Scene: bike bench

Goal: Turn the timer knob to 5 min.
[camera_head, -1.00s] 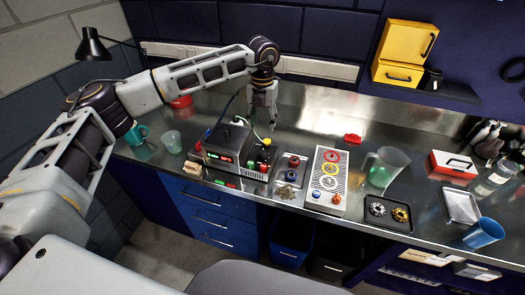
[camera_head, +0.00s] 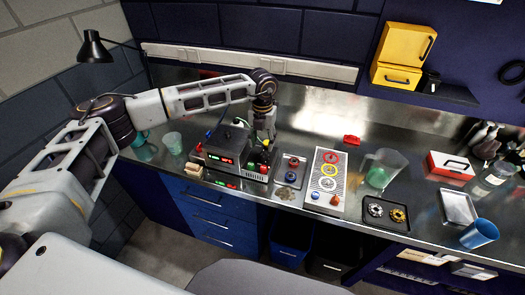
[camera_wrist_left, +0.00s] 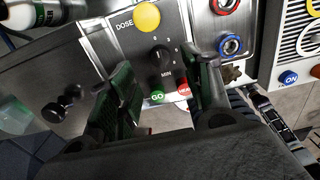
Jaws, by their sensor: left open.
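The timer knob (camera_wrist_left: 162,56) is a small dark knob on a grey panel, between the words DOSE and MIN, in the left wrist view. I cannot read its setting. A yellow button (camera_wrist_left: 146,17) sits above it; a green GO button (camera_wrist_left: 157,96) and a red button (camera_wrist_left: 184,88) sit below. My left gripper (camera_wrist_left: 164,70) is open, with one dark finger on each side of the knob's lower area, and nothing is between them. In the head view my left gripper (camera_head: 266,136) points down over the right part of the device (camera_head: 225,150), hiding the knob. My right gripper is not in view.
Further right are a clear jug (camera_head: 384,168), a dark tray (camera_head: 387,225) and a blue cup (camera_head: 479,233). A clear cup (camera_head: 173,142) stands to the left.

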